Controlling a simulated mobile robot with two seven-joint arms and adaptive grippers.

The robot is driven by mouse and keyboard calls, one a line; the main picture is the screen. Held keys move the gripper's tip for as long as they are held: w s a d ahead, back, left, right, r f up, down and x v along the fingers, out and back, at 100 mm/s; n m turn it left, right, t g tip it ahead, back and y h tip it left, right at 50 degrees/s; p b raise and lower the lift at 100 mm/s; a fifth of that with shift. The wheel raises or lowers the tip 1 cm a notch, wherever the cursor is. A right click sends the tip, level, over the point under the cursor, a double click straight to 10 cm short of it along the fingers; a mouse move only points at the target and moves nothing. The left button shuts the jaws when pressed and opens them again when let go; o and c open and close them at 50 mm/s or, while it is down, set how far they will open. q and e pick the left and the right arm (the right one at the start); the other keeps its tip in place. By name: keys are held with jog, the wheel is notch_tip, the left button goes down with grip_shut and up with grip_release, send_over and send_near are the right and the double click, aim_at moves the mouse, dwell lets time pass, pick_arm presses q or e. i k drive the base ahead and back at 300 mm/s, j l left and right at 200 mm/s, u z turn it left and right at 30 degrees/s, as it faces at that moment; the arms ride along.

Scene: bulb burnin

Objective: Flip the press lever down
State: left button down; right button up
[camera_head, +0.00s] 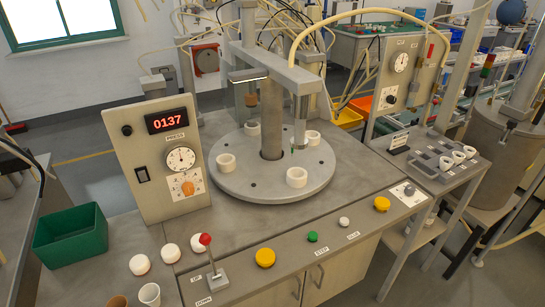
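The press lever (213,263) is a thin grey rod with a red ball knob (205,240). It rises from a small grey base (217,281) on the front left of the console. The labels UP (197,278) and DOWN (204,301) are to the left of its base, with UP farther back. The knob stands high and the rod tilts back and a little left. Neither of my grippers shows in the head view.
Yellow (265,258), green (313,237) and white (344,222) buttons line the console front right of the lever. Several white caps (140,265) and a small white cup (149,294) are left of it. Behind are a round turntable (265,189) and a gauge panel (155,185).

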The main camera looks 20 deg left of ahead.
aim_at(206, 238)
jog(key=u, duration=1.35)
